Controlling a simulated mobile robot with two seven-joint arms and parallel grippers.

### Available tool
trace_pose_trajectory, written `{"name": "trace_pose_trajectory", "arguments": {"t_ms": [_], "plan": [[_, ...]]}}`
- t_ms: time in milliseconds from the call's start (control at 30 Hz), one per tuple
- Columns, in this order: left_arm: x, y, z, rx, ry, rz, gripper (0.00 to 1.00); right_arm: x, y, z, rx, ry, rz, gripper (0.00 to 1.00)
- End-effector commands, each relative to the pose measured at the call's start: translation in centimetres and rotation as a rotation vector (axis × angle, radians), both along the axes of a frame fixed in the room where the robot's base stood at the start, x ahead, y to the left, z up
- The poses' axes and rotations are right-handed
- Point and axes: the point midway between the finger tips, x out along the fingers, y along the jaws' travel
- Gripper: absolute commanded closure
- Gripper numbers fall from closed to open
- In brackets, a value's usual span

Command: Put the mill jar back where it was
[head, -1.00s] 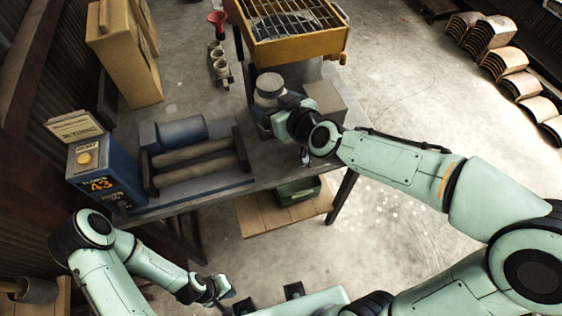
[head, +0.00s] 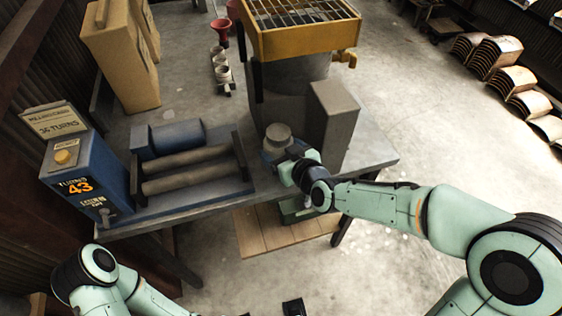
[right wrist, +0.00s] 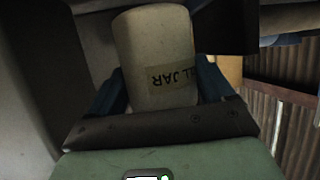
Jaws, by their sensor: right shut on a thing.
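The mill jar (head: 278,134) is a pale grey jar on the right part of the bench, in front of a large grey body. My right gripper (head: 286,155) is shut on it from the near side. In the right wrist view the jar (right wrist: 155,50) stands between the blue fingers, with a label reading "LL JAR" upside down. The arm hides the jar's lower part in the head view, so I cannot tell whether its base touches anything.
A blue roller mill (head: 195,200) with two rollers lies left of the jar. A blue counter box (head: 85,185) showing 43 stands at the bench's left end. A grey block (head: 333,125) stands close right of the jar. A yellow grated tray (head: 300,42) rises behind.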

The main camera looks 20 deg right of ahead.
Motion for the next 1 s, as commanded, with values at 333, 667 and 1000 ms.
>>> {"name": "trace_pose_trajectory", "arguments": {"t_ms": [333,667,1000], "plan": [[0.3,0.0,-0.8,0.001,-0.012,0.003,1.0,0.0,0.0,-3.7,0.0,-0.004,0.0,0.9],[0.3,0.0,-1.1,0.003,-0.015,0.004,1.0,0.0,0.0,-3.9,0.0,-0.004,0.0,0.9],[0.4,0.0,-1.0,0.002,-0.017,0.003,1.0,-0.1,0.0,-4.1,-0.001,0.004,0.001,0.0]]}}
